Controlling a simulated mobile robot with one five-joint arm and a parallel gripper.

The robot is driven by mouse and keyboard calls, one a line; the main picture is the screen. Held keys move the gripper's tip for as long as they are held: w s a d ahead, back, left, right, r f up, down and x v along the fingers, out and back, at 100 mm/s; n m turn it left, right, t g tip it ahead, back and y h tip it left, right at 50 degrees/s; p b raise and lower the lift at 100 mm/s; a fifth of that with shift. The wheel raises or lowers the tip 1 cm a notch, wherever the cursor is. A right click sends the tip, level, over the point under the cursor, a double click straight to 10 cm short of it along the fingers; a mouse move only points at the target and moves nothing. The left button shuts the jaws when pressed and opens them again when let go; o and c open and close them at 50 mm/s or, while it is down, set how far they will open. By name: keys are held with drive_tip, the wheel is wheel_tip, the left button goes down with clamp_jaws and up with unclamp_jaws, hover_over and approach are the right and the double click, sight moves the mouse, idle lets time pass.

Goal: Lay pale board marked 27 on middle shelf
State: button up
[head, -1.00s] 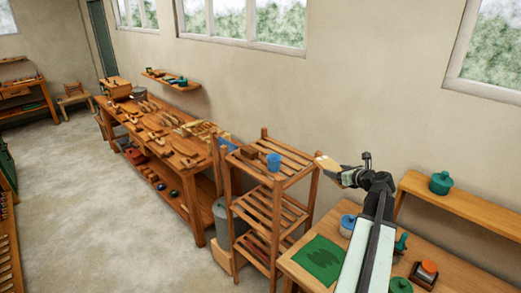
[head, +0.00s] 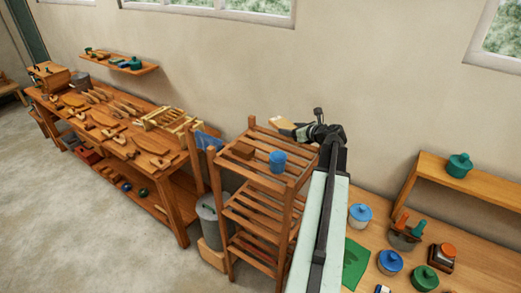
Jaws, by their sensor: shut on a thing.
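The pale board (head: 282,123) is held in my gripper (head: 296,129), which is shut on it. The board is above the back right of the slatted wooden shelf rack (head: 254,125). Its marking cannot be read at this size. The rack's top shelf (head: 262,148) carries a blue cup (head: 277,162) and a brown block (head: 243,150). The middle shelf (head: 262,207) lies below it, with slats visible and my arm covering part of its right side. I see nothing lying on the visible slats.
A long workbench (head: 170,185) with many tools stands left of the rack. A grey bin (head: 208,215) stands between them. At right, a table (head: 400,235) holds blue and green lidded pots and a green cloth (head: 355,262). The floor (head: 90,240) in front is clear.

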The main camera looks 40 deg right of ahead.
drive_tip(key=shift+a+f+b, duration=0.1)
drive_tip(key=shift+f+b, duration=0.25)
drive_tip(key=shift+b, duration=0.1)
drive_tip(key=b, duration=0.5)
hover_over(289, 153)
drive_tip(key=f, duration=0.5)
drive_tip(key=shift+w+a+f, duration=0.1)
drive_tip(key=shift+w+f, duration=0.05)
drive_tip(key=shift+w, duration=0.1)
drive_tip(key=shift+f+b, duration=0.35)
drive_tip(key=shift+b, duration=0.05)
drive_tip(key=shift+s+r, duration=0.15)
drive_tip(key=shift+s, duration=0.1)
wheel_tip(289, 153, down, 4)
drive_tip(key=b, duration=0.3)
drive_tip(key=shift+b, duration=0.4)
drive_tip(key=shift+r, duration=0.25)
drive_tip(key=shift+f, duration=0.2)
drive_tip(key=o, duration=1.7)
